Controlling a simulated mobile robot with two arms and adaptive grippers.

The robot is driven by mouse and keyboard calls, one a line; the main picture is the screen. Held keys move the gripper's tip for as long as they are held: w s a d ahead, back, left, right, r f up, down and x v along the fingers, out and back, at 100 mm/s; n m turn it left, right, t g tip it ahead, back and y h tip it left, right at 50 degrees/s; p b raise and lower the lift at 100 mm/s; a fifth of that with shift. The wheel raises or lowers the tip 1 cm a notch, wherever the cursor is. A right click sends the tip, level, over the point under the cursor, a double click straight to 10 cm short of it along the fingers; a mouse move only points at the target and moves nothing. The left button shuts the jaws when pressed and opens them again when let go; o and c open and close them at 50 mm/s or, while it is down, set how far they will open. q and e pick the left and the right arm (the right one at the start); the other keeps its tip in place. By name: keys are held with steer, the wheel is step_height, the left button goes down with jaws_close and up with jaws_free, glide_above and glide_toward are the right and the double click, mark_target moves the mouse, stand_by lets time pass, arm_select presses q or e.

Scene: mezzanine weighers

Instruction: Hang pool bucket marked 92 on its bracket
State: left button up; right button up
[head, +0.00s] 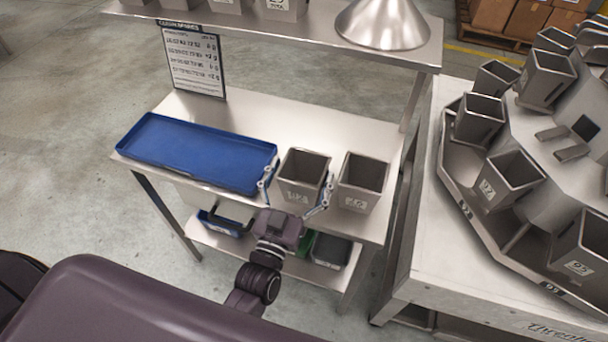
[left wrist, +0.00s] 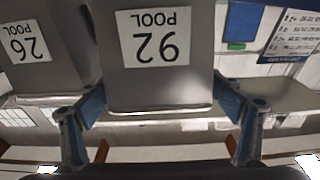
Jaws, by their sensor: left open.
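The pool bucket marked 92 (head: 303,170) is a grey open-topped steel bucket standing upright on the steel table, near its front edge. Its POOL label shows upside down in the left wrist view (left wrist: 155,75). My left gripper (head: 294,194) is open, with one finger on each side of this bucket; whether they touch it I cannot tell. On the weigher at right, a pair of bare grey prongs (head: 562,143) sticks out with no bucket on it; I cannot tell its number. My right gripper is not in view.
A blue tray (head: 198,152) lies left. A shelf (head: 420,45) with a steel cone (head: 383,22) overhangs the table's back. Several buckets ring the weigher (head: 452,178). Bins sit on the lower shelf.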

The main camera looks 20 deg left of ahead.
arm_select(q)
steer(key=shift+w, duration=0.65)
steer(key=shift+r, duration=0.1)
steer(key=shift+c, duration=0.4)
steer(key=c, duration=1.3)
steer(key=shift+r, duration=0.1)
steer(key=shift+c, duration=0.7)
steer(key=shift+w+r, duration=0.1)
